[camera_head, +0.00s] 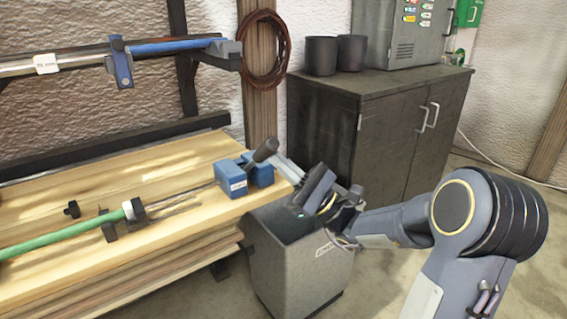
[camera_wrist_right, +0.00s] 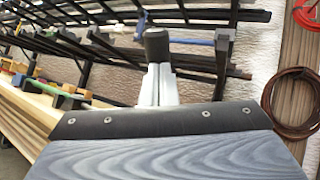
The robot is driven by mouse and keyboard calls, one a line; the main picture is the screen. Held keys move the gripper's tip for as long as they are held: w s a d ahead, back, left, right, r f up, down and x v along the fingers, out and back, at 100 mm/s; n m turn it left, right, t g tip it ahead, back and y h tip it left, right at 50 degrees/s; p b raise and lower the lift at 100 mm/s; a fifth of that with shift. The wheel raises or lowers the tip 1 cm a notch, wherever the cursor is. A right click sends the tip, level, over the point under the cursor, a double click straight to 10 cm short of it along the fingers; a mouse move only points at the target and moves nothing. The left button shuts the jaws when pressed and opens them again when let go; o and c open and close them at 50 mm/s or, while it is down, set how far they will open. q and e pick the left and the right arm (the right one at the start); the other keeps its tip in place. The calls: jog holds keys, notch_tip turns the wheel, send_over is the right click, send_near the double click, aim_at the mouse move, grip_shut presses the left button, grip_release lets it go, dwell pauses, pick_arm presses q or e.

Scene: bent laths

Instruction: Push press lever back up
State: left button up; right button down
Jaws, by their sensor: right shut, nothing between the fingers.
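The press (camera_head: 232,178) has blue blocks and stands at the right end of the wooden bench. Its lever (camera_head: 266,149) has a dark cylindrical grip and slants up to the right from the blocks. My right gripper (camera_head: 281,160) is shut and empty, with its fingertips close beside the lever grip. In the right wrist view, the pale fingers (camera_wrist_right: 157,88) are together and the dark lever grip (camera_wrist_right: 157,44) shows just beyond their tips. I cannot tell whether they touch it. My left gripper is not in view.
A green rod (camera_head: 70,233) lies in dark holders on the bench (camera_head: 110,180). A grey bin (camera_head: 300,270) stands below my right wrist. A dark cabinet (camera_head: 380,120) with two black cups stands behind. A rack with a blue clamp (camera_head: 122,65) is above the bench.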

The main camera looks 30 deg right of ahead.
jog(key=w+r+m+g+h+p, duration=0.4)
jog(key=w+p, duration=0.5)
jog(key=p, duration=1.4)
jog(key=shift+w+a+r+m+g+h, duration=0.25)
jog(key=shift+a+r+m+g+h, duration=0.15)
jog(key=shift+r+m+h, duration=1.2)
jog(key=shift+r, duration=0.25)
